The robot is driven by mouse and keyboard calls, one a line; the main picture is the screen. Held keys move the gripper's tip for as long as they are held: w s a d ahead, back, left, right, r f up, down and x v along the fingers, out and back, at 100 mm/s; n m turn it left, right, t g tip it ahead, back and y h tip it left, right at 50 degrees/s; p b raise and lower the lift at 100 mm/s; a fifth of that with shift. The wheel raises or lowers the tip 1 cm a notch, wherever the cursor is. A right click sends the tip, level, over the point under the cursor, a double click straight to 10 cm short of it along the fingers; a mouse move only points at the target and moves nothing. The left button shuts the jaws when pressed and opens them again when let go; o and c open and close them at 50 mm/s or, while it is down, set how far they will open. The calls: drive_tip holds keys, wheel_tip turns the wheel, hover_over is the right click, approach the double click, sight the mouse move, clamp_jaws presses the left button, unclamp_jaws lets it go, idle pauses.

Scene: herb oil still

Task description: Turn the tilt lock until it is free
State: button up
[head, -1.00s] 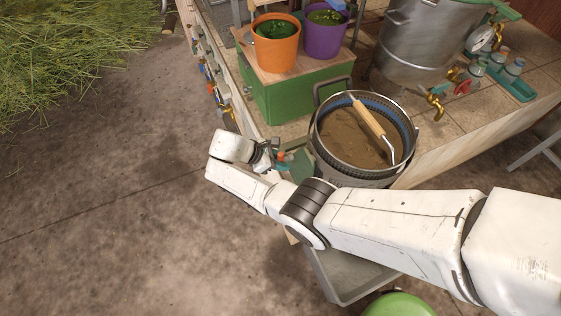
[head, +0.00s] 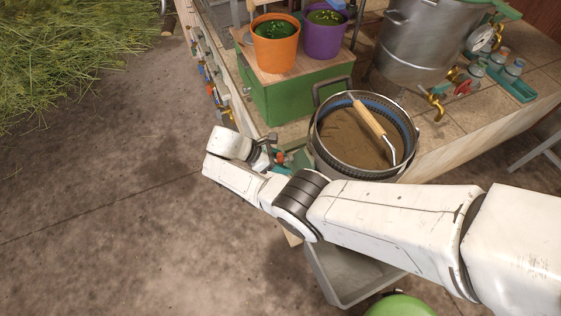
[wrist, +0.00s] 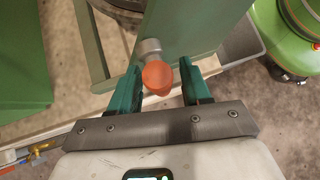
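The tilt lock (wrist: 157,77) shows in the wrist view as an orange-red knob on a grey metal stub at the green frame (wrist: 190,35). My gripper (wrist: 162,82) has its two green fingers apart, one on each side of the knob. A gap shows between the right finger and the knob; whether the left finger touches it I cannot tell. In the head view my gripper (head: 277,157) is at the bench edge, left of the pot (head: 340,165), and its fingertips are mostly hidden. The pot holds brown material and a wooden-handled tool (head: 368,117).
A green box (head: 290,95) with an orange pot (head: 275,50) and a purple pot (head: 323,38) stands behind. Taps (head: 212,80) line the bench side. A grey tray (head: 345,275) and a green round thing (head: 398,304) are below my arm. Open floor lies left.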

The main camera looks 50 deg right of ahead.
drive_tip(key=v, duration=1)
drive_tip(key=shift+w+a+r, duration=0.2)
drive_tip(key=shift+a+r, duration=0.05)
idle(0.3)
